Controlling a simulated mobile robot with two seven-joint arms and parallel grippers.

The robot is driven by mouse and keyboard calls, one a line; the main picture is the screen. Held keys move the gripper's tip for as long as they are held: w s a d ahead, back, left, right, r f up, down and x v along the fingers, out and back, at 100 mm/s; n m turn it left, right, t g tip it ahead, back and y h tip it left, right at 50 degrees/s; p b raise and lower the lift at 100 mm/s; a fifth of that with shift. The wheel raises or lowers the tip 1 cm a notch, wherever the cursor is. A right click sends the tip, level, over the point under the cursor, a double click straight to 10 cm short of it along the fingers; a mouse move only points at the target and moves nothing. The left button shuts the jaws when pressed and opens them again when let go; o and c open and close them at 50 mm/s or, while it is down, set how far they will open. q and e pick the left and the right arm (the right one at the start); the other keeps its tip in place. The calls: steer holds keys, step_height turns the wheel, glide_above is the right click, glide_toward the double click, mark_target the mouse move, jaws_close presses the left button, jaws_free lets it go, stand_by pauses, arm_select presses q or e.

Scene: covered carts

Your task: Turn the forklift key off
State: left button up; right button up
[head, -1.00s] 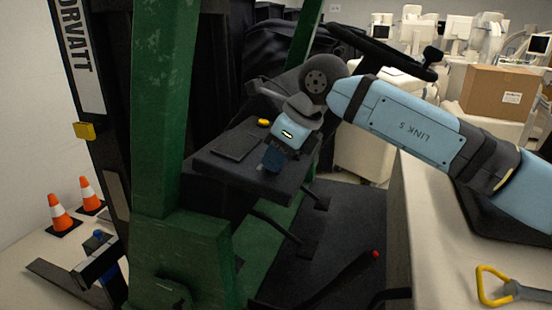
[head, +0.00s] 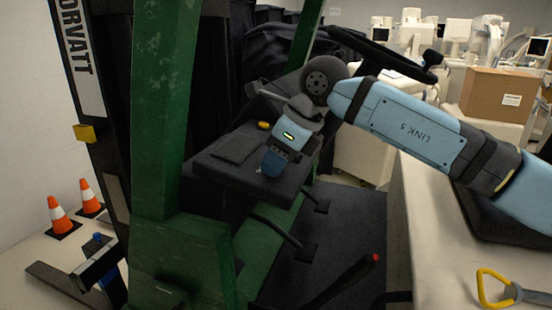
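My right gripper (head: 270,166) comes in from the right and points down at the dark dashboard panel (head: 232,173) of the green forklift (head: 158,110). Its blue fingertips are at the panel's top, near its front edge. They look close together, but I cannot tell whether they are shut or holding anything. A tiny pale speck shows just left of the fingertips. The key cannot be made out for sure; the fingers may hide it. My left gripper is not in view.
A yellow button (head: 264,125) sits on the panel behind the gripper. The steering wheel (head: 385,52) is behind my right arm. Black levers with one red knob (head: 376,257) stand below. Orange cones (head: 60,214) are at left. A white cart (head: 432,230) fills the right.

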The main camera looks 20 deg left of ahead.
steer(key=v, duration=1.3)
steer(key=shift+d+r, duration=0.2)
steer(key=shift+r, duration=0.1)
steer(key=shift+s, duration=0.15)
